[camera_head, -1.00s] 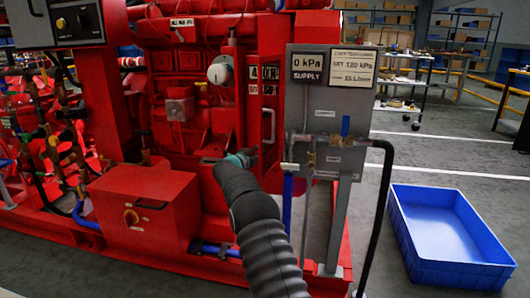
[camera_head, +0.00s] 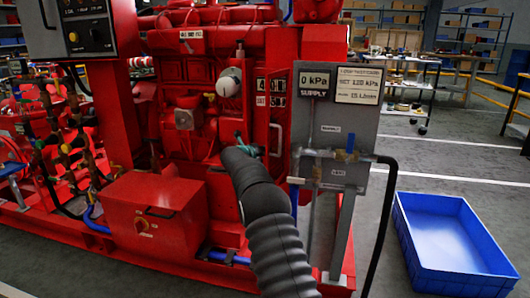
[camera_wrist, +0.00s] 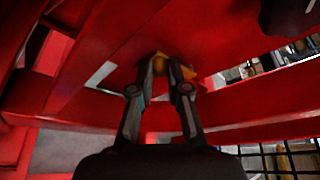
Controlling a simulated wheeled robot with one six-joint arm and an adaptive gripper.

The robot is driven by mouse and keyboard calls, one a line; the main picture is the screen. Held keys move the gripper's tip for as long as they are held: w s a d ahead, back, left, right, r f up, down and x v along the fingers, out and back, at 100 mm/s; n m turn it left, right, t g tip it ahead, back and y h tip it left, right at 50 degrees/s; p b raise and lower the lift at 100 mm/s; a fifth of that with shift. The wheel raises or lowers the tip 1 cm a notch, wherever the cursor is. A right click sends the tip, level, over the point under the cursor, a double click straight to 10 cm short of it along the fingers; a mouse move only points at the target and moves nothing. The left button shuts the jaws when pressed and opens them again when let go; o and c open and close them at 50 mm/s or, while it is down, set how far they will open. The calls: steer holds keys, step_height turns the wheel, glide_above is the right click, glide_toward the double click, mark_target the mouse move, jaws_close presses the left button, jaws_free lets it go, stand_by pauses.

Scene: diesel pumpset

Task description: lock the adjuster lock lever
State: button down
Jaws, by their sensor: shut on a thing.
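A small yellow-orange piece (camera_wrist: 160,62), likely the adjuster lock lever, shows at the fingertips in the wrist view. My gripper (camera_wrist: 168,72) has its two dark fingers closed in around this piece, and the tips partly cover it. Red machine parts surround it. In the head view, the end of my arm, with my gripper (camera_head: 250,148), reaches in front of the red pumpset (camera_head: 190,165), left of the grey supply panel. The lever cannot be made out there, and my arm hides part of that area. How far the lever is turned cannot be told.
The grey supply panel (camera_head: 310,125) and its black hose (camera_head: 385,215) stand close to the right of my arm. A red box (camera_head: 155,215) juts out at lower left. A blue bin (camera_head: 450,245) lies on the floor at right. Open floor surrounds it.

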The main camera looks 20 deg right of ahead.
steer(key=shift+r, duration=0.2)
stand_by(0.4)
steer(key=c, duration=1.1)
jaws_free()
steer(key=shift+d, duration=0.1)
steer(key=shift+c, duration=0.2)
steer(key=v, duration=1.2)
